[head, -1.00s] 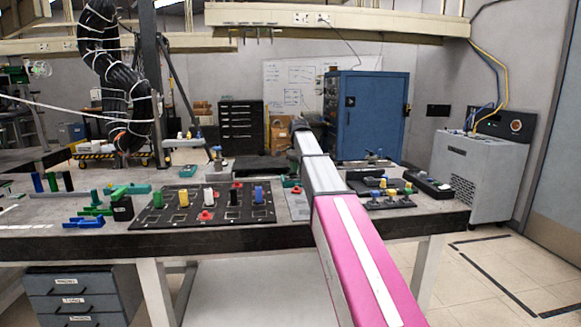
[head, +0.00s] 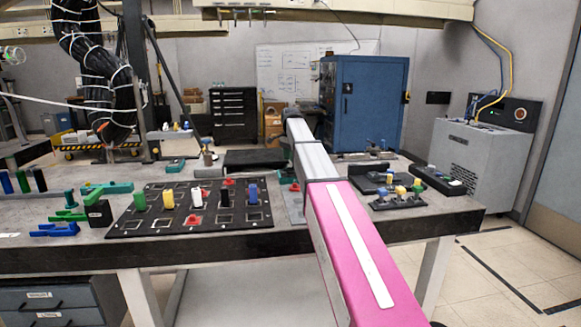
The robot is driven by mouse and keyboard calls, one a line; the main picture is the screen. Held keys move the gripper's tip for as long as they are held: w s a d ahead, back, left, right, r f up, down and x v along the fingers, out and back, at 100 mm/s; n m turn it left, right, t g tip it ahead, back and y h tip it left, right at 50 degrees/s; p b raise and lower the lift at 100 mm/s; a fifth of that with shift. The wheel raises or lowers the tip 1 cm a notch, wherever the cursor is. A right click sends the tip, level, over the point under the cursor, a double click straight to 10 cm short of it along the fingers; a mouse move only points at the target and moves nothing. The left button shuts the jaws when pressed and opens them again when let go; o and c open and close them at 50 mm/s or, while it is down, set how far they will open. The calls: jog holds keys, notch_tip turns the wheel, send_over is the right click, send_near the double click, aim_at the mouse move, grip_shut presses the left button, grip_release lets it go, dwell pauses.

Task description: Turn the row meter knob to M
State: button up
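A small black panel with several knobs (head: 399,201) sits on the table's right part. Behind it is a dark device (head: 375,179) with a few small controls. I cannot tell which knob is the row meter knob, and no letter M is readable. My pink and grey arm reaches forward over the table, left of these panels. It ends in a dark part near the middle of the view. My gripper's fingers do not show.
A black board (head: 190,222) with several coloured pegs lies left of my arm. Green and blue parts (head: 60,229) lie farther left. A black box with buttons (head: 437,179) is at the table's right end. A blue cabinet (head: 365,110) stands behind. The floor at right is clear.

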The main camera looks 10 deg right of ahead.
aim_at(291, 170)
jog(key=shift+f, duration=2.15)
grip_shut()
